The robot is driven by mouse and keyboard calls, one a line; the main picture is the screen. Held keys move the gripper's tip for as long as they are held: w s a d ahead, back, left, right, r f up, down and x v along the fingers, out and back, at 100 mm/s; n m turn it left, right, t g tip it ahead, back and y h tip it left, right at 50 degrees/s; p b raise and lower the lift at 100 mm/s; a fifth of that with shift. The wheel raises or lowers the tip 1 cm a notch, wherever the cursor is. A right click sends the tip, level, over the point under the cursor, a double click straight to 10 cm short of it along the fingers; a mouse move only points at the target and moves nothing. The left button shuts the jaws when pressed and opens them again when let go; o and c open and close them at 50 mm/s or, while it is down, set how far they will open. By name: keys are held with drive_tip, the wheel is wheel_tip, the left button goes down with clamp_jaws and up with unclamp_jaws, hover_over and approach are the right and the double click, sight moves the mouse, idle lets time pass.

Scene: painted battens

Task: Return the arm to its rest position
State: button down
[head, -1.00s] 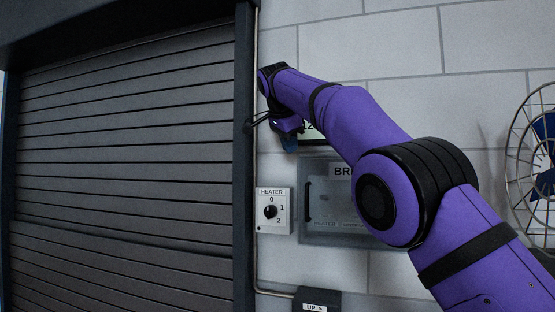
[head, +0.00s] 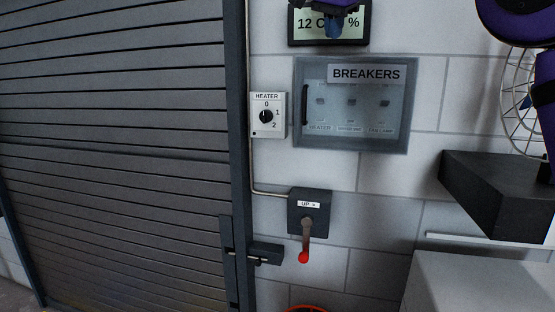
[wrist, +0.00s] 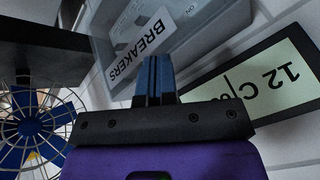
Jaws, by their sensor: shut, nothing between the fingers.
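My gripper (wrist: 155,78) shows in the wrist view with its two blue fingers together and nothing between them. In the head view the blue fingertips (head: 333,27) are at the top edge, in front of the display panel (head: 300,38), and cover part of its reading. Part of my purple arm (head: 515,15) shows at the top right. In the wrist view the display (wrist: 270,88) is to the right of the fingers and the breaker box (wrist: 140,35) is beyond them. I cannot tell the exact gap to the wall.
A heater dial (head: 266,116), the breaker box (head: 350,140) and a lever switch (head: 310,212) with a red-tipped handle are on the block wall. A roller shutter (head: 120,140) with a bolt is at left. A dark shelf (head: 490,180) and a wire-caged fan (head: 515,100) are at right.

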drive_tip(key=s+d+f+n+y, duration=0.15)
drive_tip(key=s+d+f, duration=0.25)
drive_tip(key=s+d, duration=0.4)
drive_tip(key=s+d+f+n, duration=0.3)
drive_tip(key=s+d+f, duration=0.25)
drive_tip(key=s, duration=0.45)
drive_tip(key=s+d+f+n, duration=0.2)
drive_tip(key=s+f, duration=0.8)
drive_tip(key=s, duration=0.1)
drive_tip(key=s+d+f+n, duration=0.1)
drive_tip(key=s+f+n, duration=0.2)
drive_tip(key=s+f, duration=0.7)
drive_tip(key=shift+s+d+f+g, duration=0.3)
drive_tip(key=shift+s+d, duration=0.05)
drive_tip(key=shift+s, duration=0.15)
